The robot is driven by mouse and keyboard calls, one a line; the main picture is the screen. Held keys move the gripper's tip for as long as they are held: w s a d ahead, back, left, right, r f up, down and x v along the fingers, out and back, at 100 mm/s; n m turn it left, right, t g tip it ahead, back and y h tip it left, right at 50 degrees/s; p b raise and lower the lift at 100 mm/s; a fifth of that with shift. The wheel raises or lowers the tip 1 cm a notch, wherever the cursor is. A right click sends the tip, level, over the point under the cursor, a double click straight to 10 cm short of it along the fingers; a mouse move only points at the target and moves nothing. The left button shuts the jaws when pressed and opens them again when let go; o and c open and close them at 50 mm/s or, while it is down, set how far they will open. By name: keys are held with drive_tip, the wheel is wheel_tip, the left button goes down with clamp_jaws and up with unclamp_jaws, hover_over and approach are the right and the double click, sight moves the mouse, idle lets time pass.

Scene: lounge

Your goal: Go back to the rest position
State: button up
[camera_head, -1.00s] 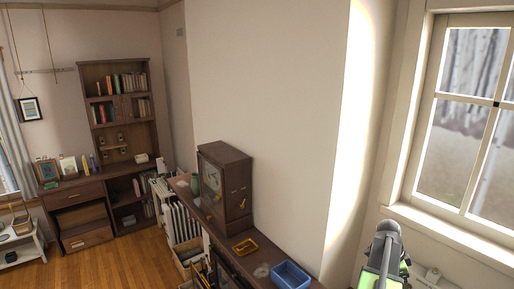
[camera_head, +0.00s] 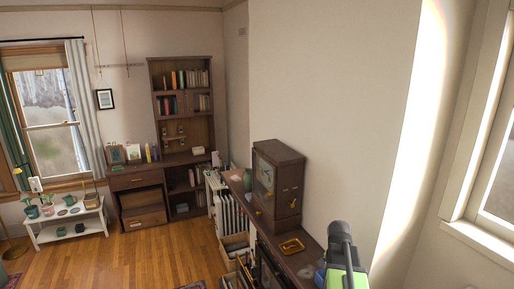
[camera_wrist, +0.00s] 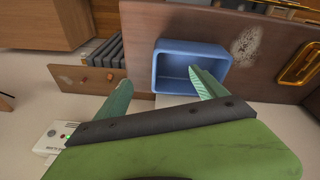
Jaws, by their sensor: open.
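My gripper (camera_wrist: 162,75) is open, its two green fingers spread in the wrist view with nothing between them. The blue open box (camera_wrist: 161,66) lies behind the fingers in that view, and it looks empty. The right fingertip overlaps the box in the picture; I cannot tell how far apart they are. In the head view my grey and green arm rises at the bottom, right of centre, and its fingers are not visible there. The arm hides most of the blue box there.
A tall bookcase (camera_head: 183,120) and a white plant stand (camera_head: 70,226) stand farther back. Wooden floor (camera_head: 150,262) is open at left. A window is at right.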

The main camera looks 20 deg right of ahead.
drive_tip(key=w+a+n+t+y, duration=0.1)
drive_tip(key=w+a+n, duration=0.4)
drive_tip(key=a, duration=1.4)
drive_tip(key=w+a+n+y, duration=0.15)
drive_tip(key=a+n, duration=0.75)
drive_tip(key=a, duration=0.9)
wheel_tip(320, 180, down, 26)
drive_tip(key=s+b, duration=0.2)
drive_tip(key=b, duration=2.3)
drive_tip(key=shift+s+a+g+b, duration=0.25)
drive_tip(key=shift+s+g+b, duration=0.05)
drive_tip(key=shift+s+g, duration=0.1)
